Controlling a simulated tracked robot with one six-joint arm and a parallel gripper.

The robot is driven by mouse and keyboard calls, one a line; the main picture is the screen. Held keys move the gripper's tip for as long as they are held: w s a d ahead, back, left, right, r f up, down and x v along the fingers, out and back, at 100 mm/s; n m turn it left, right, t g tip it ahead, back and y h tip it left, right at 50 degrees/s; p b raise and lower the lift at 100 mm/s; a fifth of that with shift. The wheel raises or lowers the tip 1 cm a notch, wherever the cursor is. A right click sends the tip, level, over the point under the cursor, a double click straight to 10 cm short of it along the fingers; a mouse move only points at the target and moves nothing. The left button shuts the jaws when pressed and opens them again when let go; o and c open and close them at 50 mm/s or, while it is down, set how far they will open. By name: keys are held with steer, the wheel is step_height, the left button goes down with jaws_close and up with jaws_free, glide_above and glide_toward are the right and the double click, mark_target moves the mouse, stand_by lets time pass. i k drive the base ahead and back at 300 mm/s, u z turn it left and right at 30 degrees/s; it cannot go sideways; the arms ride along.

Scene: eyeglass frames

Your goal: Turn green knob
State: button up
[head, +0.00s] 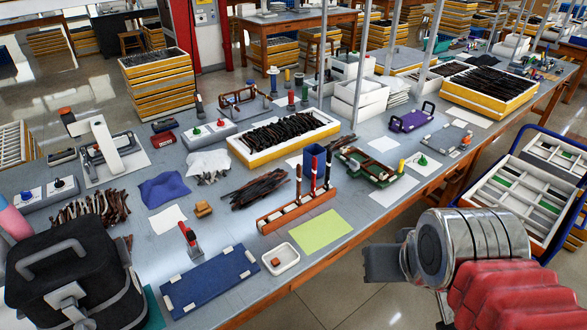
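A small green knob (197,131) stands on a grey control box (210,140) at the back left of the workbench, beside a red knob (221,122). Another green knob-like piece (422,160) stands on a pale plate toward the right of the bench. I cannot tell which of the two the task means. My gripper (380,263) is a dark shape at the end of my silver and red arm, past the front edge of the bench. It is apart from both green pieces. Its fingers are not clear, and I see nothing held in it.
The workbench (345,222) is crowded. A yellow tray (240,157) of dark frames, a wooden rack (282,217) with upright posts and a green fixture (375,168) stand mid-bench. A black case (65,262) fills the lower left. A blue-edged crate (535,178) is at the right.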

mark_target(423, 161)
steer(key=u, duration=0.2)
steer(key=i, duration=0.95)
steer(key=u, duration=0.05)
